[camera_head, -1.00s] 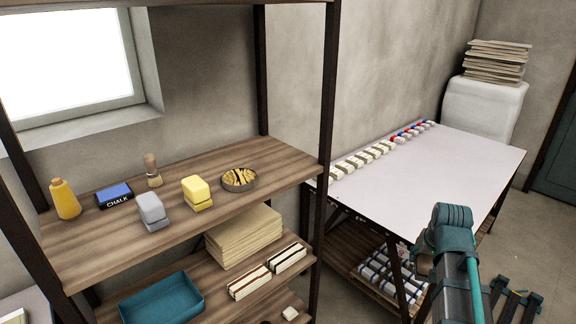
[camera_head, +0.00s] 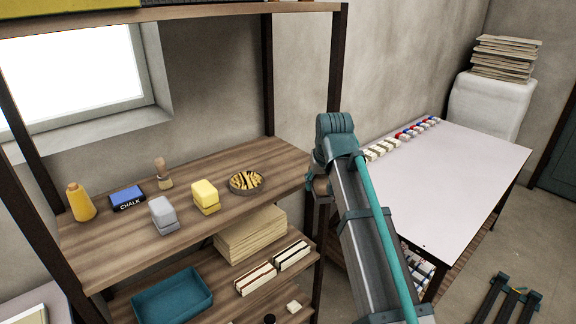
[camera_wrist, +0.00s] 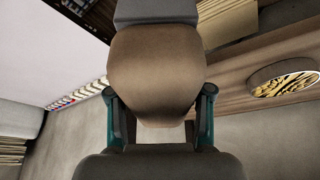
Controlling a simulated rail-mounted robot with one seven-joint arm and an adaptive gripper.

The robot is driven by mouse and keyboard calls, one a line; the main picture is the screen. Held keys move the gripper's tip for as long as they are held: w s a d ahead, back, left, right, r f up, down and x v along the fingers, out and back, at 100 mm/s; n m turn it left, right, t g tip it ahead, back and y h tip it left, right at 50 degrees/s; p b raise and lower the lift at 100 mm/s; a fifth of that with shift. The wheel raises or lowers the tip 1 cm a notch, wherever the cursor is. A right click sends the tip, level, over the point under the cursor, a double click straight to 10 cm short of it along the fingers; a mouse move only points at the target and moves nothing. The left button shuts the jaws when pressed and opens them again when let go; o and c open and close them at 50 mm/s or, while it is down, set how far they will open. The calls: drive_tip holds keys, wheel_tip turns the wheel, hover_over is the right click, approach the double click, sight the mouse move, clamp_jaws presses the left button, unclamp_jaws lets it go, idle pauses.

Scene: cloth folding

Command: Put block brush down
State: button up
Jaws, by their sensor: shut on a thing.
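The block brush (camera_wrist: 158,75) shows in the wrist view as a large rounded brown wooden piece with a grey part above it. My gripper (camera_wrist: 160,95) is shut on it, with a teal finger at each side. The brush covers the middle of that view, so its far side is hidden. In the head view my arm stands at the right end of the wooden shelf, and its links hide most of the gripper and brush. In the wrist view the brush is apart from the shelf board.
The shelf board (camera_head: 115,240) bears a yellow bottle (camera_head: 80,202), a chalk box (camera_head: 128,199), a small upright brush (camera_head: 163,174), grey (camera_head: 163,216) and yellow (camera_head: 205,197) blocks and a round dish (camera_head: 246,183). Its front middle is clear. A white table (camera_head: 455,175) stands right; a dark post (camera_head: 331,65) is near my arm.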

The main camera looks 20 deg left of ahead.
drive_tip(key=s+a+r+n+p, duration=0.2)
drive_tip(key=s+a+r, duration=0.1)
drive_tip(key=a+r, duration=0.95)
drive_tip(key=p, duration=0.4)
approach(286, 167)
drive_tip(key=shift+w+a+f+y, duration=0.3)
drive_tip(key=shift+w+a+f, duration=0.3)
drive_tip(key=shift+f, duration=0.05)
drive_tip(key=shift+w+f+p, duration=0.3)
drive_tip(key=shift+w+f, duration=0.4)
drive_tip(key=shift+f, duration=0.2)
drive_tip(key=shift+f+p, duration=0.3)
drive_tip(key=shift+f, duration=1.3)
drive_tip(key=shift+f, duration=0.1)
drive_tip(key=o, duration=1)
